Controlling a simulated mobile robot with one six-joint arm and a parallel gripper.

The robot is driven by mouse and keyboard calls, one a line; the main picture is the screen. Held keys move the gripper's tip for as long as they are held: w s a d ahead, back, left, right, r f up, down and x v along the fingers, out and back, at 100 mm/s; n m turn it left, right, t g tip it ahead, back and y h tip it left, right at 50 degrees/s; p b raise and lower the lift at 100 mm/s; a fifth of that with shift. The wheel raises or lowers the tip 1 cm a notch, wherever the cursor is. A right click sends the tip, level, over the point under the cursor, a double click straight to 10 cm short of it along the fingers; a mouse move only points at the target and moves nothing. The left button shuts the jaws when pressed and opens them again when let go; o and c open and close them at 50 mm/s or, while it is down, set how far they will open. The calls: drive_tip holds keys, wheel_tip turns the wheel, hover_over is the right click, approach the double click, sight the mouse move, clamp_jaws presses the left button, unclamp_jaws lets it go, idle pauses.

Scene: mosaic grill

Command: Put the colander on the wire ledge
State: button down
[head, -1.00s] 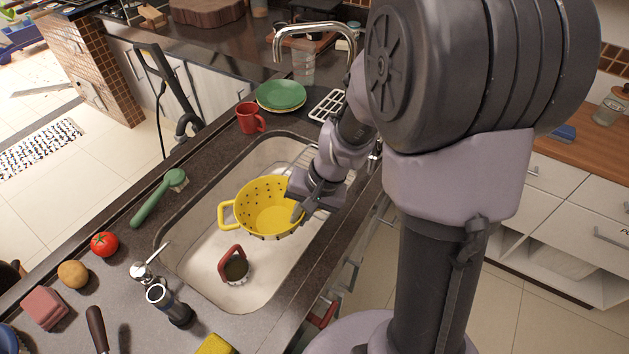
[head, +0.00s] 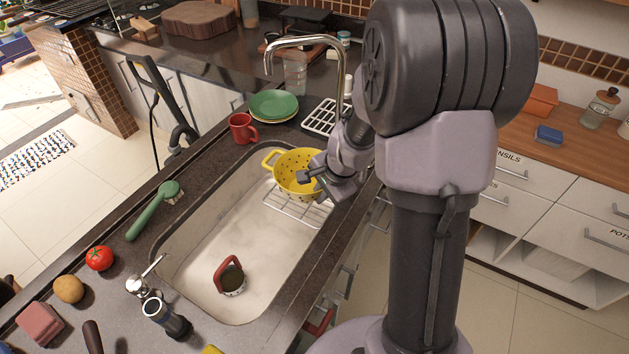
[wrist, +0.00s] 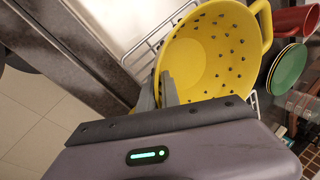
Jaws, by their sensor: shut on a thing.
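The yellow colander (head: 291,180) with small holes and a loop handle is at the far end of the sink in the head view. My gripper (head: 318,178) is shut on its near right rim. The wrist view also shows the colander (wrist: 205,62) with its wall between my fingers (wrist: 165,92). The wire ledge (head: 290,210) spans the sink's far end, partly hidden under the colander. The colander is over the ledge; I cannot tell whether it touches the wires. Ledge wires (wrist: 150,45) also show beside the colander in the wrist view.
The sink basin (head: 215,235) holds a red-handled round tool (head: 230,276). A red mug (head: 243,128), green plates (head: 273,104), a white rack (head: 325,117) and the faucet (head: 300,42) stand around the far end. A green brush (head: 152,210) lies on the left rim.

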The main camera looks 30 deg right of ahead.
drive_tip(key=w, duration=0.1)
drive_tip(key=w+d, duration=0.1)
drive_tip(key=shift+w+d+f, duration=0.2)
drive_tip(key=shift+w+d, duration=0.1)
drive_tip(key=shift+w, duration=0.1)
drive_tip(key=shift+w+d+f, duration=0.1)
drive_tip(key=shift+w+f, duration=0.05)
drive_tip(key=shift+f, duration=0.05)
drive_tip(key=shift+f+b, duration=1.2)
drive_tip(key=shift+f, duration=0.55)
drive_tip(key=c, duration=1.6)
unclamp_jaws()
drive_tip(key=shift+o, duration=0.2)
